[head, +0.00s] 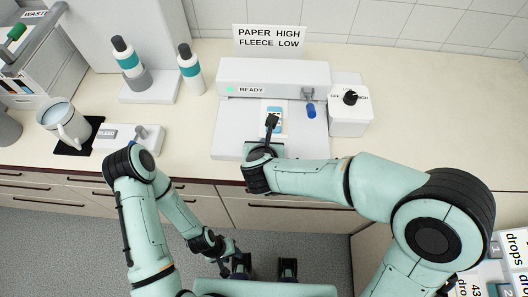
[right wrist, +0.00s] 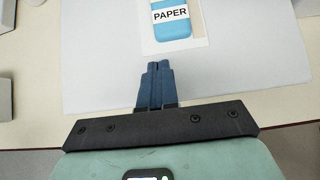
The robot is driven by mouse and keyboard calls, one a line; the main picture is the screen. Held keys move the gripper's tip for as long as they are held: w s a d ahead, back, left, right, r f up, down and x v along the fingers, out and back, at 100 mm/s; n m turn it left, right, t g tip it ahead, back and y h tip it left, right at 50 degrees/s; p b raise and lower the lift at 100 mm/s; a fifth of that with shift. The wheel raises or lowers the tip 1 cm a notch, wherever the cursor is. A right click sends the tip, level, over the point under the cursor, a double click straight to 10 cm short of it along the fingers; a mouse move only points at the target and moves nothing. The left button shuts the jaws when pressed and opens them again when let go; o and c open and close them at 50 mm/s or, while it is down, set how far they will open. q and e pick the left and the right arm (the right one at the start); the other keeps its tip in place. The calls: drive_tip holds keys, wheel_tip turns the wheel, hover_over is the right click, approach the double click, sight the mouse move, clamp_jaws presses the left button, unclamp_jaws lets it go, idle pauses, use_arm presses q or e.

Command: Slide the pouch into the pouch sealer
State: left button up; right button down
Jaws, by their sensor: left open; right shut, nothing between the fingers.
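The pouch (head: 283,127) is pale with a blue panel and lies flat on the light plate in front of the pouch sealer (head: 273,76). Its "PAPER" label shows in the right wrist view, where the pouch (right wrist: 200,40) is cut off at the top. The sealer shows a green light and "READY". My right gripper (head: 271,121) is over the near end of the pouch in the head view; its fingers (right wrist: 157,68) are together and empty, just short of the pouch's near edge. My left gripper (head: 236,258) is open, low in front of the counter, far from the pouch.
A dial box (head: 349,114) stands right of the sealer, with a blue-tipped lever (head: 311,110) between. A sign (head: 269,40) reads "PAPER HIGH FLEECE LOW". Bottles (head: 190,72), a jug (head: 66,125) and a "BLEED" device (head: 124,138) stand left. The counter at right is clear.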

sight(266, 131)
drive_tip(key=shift+w, duration=1.25)
use_arm(q)
drive_tip(key=shift+w+r, duration=0.25)
drive_tip(key=shift+r, duration=0.15)
use_arm(e)
drive_tip(key=shift+w+p, duration=0.3)
drive_tip(key=shift+w, duration=1.25)
use_arm(q)
drive_tip(key=shift+r, duration=0.1)
use_arm(e)
drive_tip(key=shift+d, duration=0.1)
